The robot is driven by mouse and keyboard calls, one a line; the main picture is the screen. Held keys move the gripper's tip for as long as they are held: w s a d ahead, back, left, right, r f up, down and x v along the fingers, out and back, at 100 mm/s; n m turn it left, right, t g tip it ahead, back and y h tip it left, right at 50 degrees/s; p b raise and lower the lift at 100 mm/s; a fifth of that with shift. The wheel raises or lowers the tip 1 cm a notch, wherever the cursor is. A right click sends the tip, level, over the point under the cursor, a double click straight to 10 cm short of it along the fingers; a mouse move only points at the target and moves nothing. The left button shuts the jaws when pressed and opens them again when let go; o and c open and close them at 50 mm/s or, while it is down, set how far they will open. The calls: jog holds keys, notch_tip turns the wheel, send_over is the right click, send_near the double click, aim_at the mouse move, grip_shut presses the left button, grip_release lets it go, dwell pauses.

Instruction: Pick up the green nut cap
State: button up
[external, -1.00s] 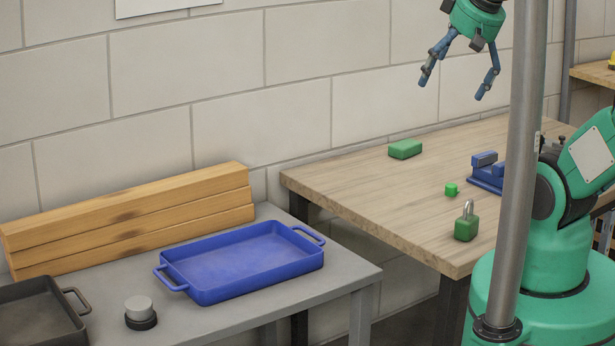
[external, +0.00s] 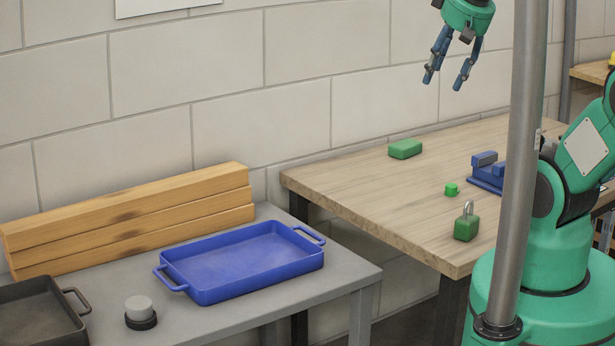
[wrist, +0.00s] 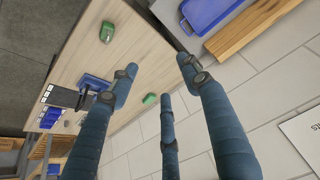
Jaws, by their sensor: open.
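The green nut cap (external: 452,189) is a small bright green piece on the wooden table (external: 350,190) in the external view, between the green padlock (external: 466,228) and the blue vise (external: 487,176). I cannot make out the nut cap in the wrist view. My gripper (external: 443,82) is open and empty, high above the table's far side near the wall, with its fingers pointing down. In the wrist view its blue fingers (wrist: 158,76) stand apart with nothing between them.
A green block (external: 405,149) lies near the wall. A blue tray (external: 245,265), stacked wooden beams (external: 130,220) and a dark pan (external: 35,315) are on the grey table. A metal pole (external: 520,150) stands before my arm. The wooden table's left part is clear.

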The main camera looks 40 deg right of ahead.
jog(key=w+d+f+m+g+p, duration=0.1)
jog(key=w+d+f+g, duration=0.1)
jog(key=w+d, duration=0.65)
jog(key=m+g+p, duration=0.2)
jog(key=g+p, duration=0.1)
send_over(448, 185)
notch_tip(448, 185, down, 23)
jog(key=shift+f, duration=0.1)
jog(key=shift+w+f+b, duration=0.1)
jog(key=shift+f+b, duration=0.35)
jog(key=shift+f, duration=3.8)
